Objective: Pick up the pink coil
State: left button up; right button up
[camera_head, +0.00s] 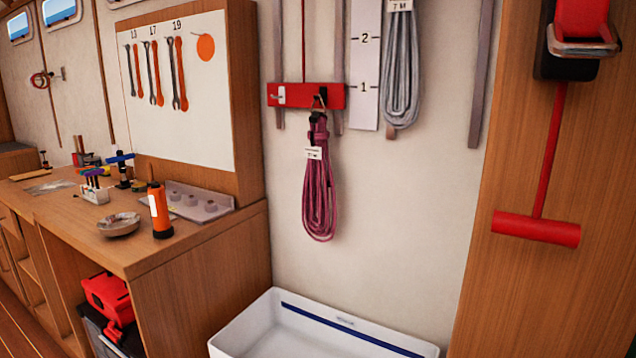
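The pink coil (319,197) hangs on the wall in the middle of the head view, in a long loop with a small white tag near its top. It hangs from a hook under a red bar (300,95) fixed across wall strips. A grey coil (401,70) with a white tag hangs to its right, higher up, beside a white scale board marked 1 and 2. Neither of my grippers shows in this view.
A white bin (245,335) with a blue stripe stands below the coils. A wooden workbench (150,255) with tools, a bowl (118,224) and an orange bottle (159,210) is at left. A red T-handle (536,228) hangs on the wooden panel at right.

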aim_at(313, 200)
jog(key=i+j, duration=0.25)
jog(key=j, duration=0.15)
jog(key=i+j, duration=0.25)
jog(key=j, duration=0.15)
jog(key=i+j+z, duration=0.1)
jog(key=z, duration=0.25)
jog(key=i+j+z, duration=0.1)
jog(key=j+z, duration=0.35)
jog(key=z, duration=0.25)
jog(key=i, duration=0.05)
